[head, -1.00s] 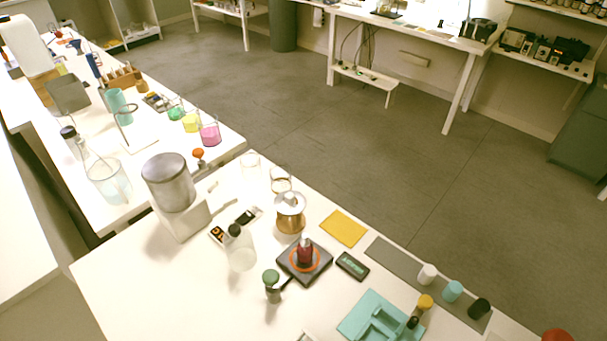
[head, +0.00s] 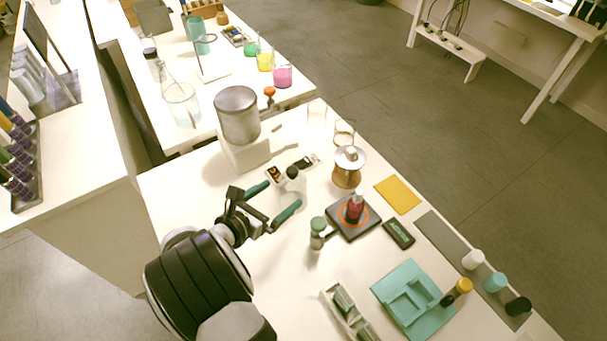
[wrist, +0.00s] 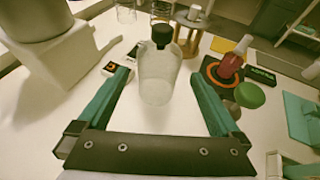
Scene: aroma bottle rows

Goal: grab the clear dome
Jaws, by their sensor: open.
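The clear dome (head: 294,187) is a see-through bottle-like shape with a black top, upright on the white bench. It also shows in the wrist view (wrist: 157,82), centred ahead of my gripper. My gripper (head: 284,194) is open, its two teal fingers spread to either side of the dome. In the wrist view my gripper (wrist: 161,73) has a finger on each side, with a visible gap between each finger and the dome. The exact depth of the fingers around it is hard to tell.
A grey metal canister (head: 237,115) on a white stand is behind left. A dark square plate with a red bottle (head: 355,207) and a green-topped jar (head: 318,234) stand to the right. Photo cards (head: 293,168) lie behind the dome.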

